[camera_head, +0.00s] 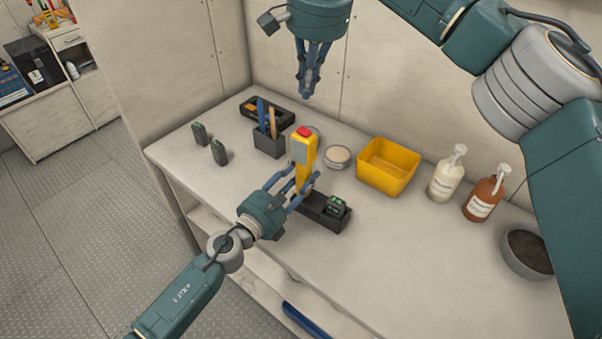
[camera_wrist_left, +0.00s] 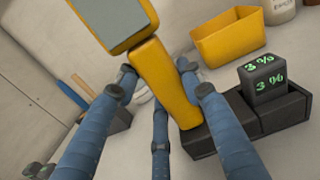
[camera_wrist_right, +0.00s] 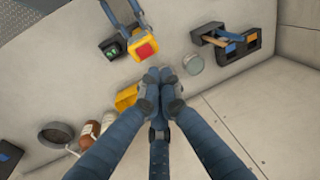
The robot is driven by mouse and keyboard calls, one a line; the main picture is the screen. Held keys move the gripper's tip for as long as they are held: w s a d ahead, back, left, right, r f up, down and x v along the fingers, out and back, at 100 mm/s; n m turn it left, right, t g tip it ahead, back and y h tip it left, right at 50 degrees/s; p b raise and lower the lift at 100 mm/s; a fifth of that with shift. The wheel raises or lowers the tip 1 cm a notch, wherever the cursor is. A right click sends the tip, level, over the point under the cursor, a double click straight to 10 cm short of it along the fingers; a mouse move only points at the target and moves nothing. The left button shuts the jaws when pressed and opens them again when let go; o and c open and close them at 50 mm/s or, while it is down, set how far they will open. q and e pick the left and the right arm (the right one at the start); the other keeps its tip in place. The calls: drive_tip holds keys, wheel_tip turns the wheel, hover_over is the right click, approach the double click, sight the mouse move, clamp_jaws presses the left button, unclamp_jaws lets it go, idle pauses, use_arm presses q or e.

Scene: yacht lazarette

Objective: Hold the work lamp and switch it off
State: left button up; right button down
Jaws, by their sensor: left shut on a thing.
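The yellow work lamp (camera_head: 304,152) stands roughly upright, with a red button (camera_head: 304,132) on top and a grey face on one side. My left gripper (camera_head: 300,188) is shut on its lower body; the left wrist view shows the lamp (camera_wrist_left: 160,80) between the fingers. The lamp's lower end is at the left part of a black charger (camera_head: 325,217); I cannot tell whether it touches. My right gripper (camera_head: 307,92) is shut and empty, pointing down, above and behind the lamp. The right wrist view shows the red button (camera_wrist_right: 145,51) from above, left of the fingertips.
A battery (camera_head: 336,206) reading 3% sits in the charger. Two dark batteries (camera_head: 219,152) stand at the left. A pen holder (camera_head: 268,142), black tray (camera_head: 266,109), round tin (camera_head: 337,157), yellow bin (camera_head: 386,166), two pump bottles (camera_head: 446,174) and dark bowl (camera_head: 527,252) stand around. The bench front is clear.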

sight(302, 128)
drive_tip(key=shift+s+a+f+n+h, duration=0.1)
drive_tip(key=shift+a+f+n+h, duration=0.15)
drive_tip(key=shift+f+n, duration=0.7)
drive_tip(key=shift+s+a+f+n+h, duration=0.1)
drive_tip(key=shift+a+f+n+h, duration=0.1)
drive_tip(key=shift+f+n, duration=0.65)
drive_tip(key=shift+s+a+f+n+h, duration=0.15)
drive_tip(key=shift+f+n+h, duration=0.1)
drive_tip(key=shift+f+n, duration=0.7)
drive_tip(key=shift+f+m, duration=0.25)
drive_tip(key=shift+f, duration=1.05)
drive_tip(key=shift+r, duration=3.55)
